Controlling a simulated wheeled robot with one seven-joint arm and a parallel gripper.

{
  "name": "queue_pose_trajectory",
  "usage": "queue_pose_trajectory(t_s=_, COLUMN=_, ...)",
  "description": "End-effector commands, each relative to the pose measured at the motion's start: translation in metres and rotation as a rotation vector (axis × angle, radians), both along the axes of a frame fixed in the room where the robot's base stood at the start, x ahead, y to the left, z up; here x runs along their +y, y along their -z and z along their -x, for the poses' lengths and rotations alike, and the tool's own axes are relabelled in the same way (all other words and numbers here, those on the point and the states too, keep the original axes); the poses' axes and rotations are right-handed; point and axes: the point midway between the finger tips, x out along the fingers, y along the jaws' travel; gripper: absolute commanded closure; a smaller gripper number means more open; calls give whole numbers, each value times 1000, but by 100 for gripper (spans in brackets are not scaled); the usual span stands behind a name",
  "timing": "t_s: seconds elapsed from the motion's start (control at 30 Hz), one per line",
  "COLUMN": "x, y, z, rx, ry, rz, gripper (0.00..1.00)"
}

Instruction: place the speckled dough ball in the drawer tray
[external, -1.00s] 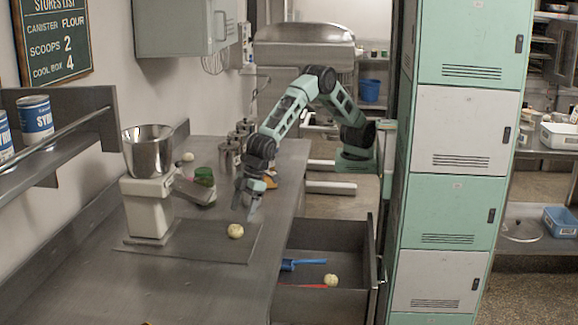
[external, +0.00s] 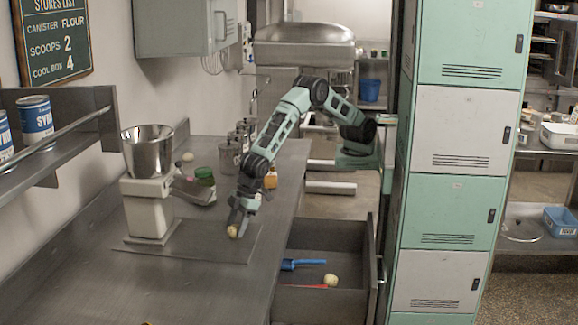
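A yellowish dough ball (external: 232,232) lies on the dark mat (external: 195,247) on the steel counter; specks are too small to make out for certain. My gripper (external: 238,225) is down at this ball, with its fingers at the ball and hiding part of it. Whether the fingers are closed on it I cannot tell. The drawer (external: 340,304) below the counter's right edge is pulled open. Inside it lie another pale ball (external: 331,280), a blue scoop (external: 289,265) and a red item (external: 312,286).
A white scale with a steel bowl (external: 148,150) stands left of my gripper. A green-lidded jar (external: 204,177), steel canisters (external: 230,157) and an orange item (external: 270,180) are behind. Another pale ball (external: 188,157) lies farther back. The green and white lockers (external: 452,190) stand right of the drawer.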

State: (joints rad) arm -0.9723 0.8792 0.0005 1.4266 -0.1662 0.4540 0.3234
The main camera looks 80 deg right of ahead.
Motion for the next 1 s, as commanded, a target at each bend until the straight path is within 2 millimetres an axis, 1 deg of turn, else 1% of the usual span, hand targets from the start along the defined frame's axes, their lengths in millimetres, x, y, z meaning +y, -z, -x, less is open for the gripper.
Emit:
queue_pose_trajectory(t_s=0.13, x=0, y=0, z=0, rx=0, ry=0, rz=0, gripper=76)
queue_pose_trajectory(t_s=0.17, x=0, y=0, z=0, rx=0, ry=0, rz=0, gripper=79)
queue_pose_trajectory(t_s=0.3, x=0, y=-1, z=0, rx=0, ry=0, rz=0, gripper=79)
queue_pose_trajectory(t_s=0.4, x=0, y=-6, z=-1, rx=-2, ry=0, rz=-2, gripper=79)
queue_pose_trajectory(t_s=0.47, x=1, y=-14, z=-1, rx=-2, ry=1, rz=-4, gripper=79)
queue_pose_trajectory(t_s=0.53, x=1, y=-25, z=-1, rx=-3, ry=1, rz=-5, gripper=79)
queue_pose_trajectory(t_s=0.8, x=1, y=-77, z=0, rx=-2, ry=-1, rz=-4, gripper=79)
queue_pose_trajectory(t_s=0.9, x=1, y=-90, z=0, rx=-1, ry=0, rz=-3, gripper=79)
queue_pose_trajectory(t_s=1.0, x=0, y=-98, z=0, rx=0, ry=0, rz=-1, gripper=79)
